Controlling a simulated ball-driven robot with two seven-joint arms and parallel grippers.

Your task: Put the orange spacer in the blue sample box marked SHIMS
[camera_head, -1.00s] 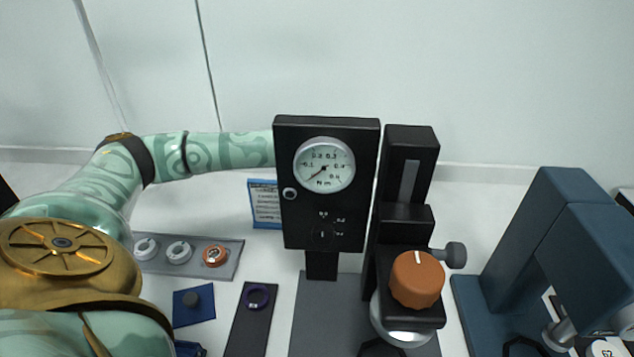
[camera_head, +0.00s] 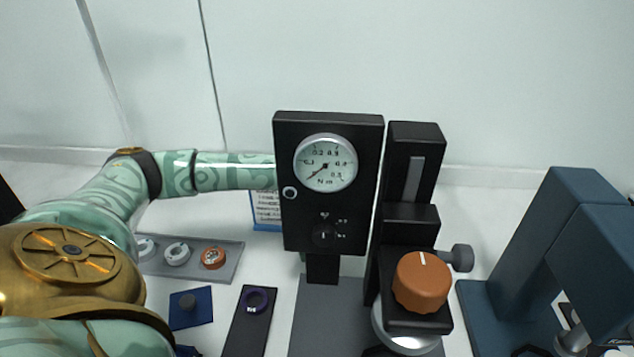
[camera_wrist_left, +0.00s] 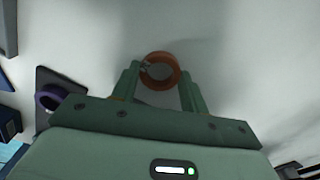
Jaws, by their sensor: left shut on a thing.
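My left gripper (camera_wrist_left: 158,92) is shut on an orange ring, the orange spacer (camera_wrist_left: 178,70), in the left wrist view. It holds the ring between its fingertips over a pale surface. In the head view my left arm passes behind the black gauge box, which hides the gripper and spacer. A dark blue box-like object (camera_wrist_left: 9,124) is at the left of the wrist view; a sliver of blue shows at the bottom of the head view (camera_head: 187,351). I cannot read a SHIMS mark on it. My right gripper is not in view.
A black gauge box (camera_head: 300,230) and a stand with an orange knob (camera_head: 421,282) fill the middle. A grey tray (camera_head: 232,268) holds pale and orange round pieces. A blue mat (camera_head: 204,317) and a purple ring (camera_head: 257,300) on a black plate (camera_head: 244,335) are nearby.

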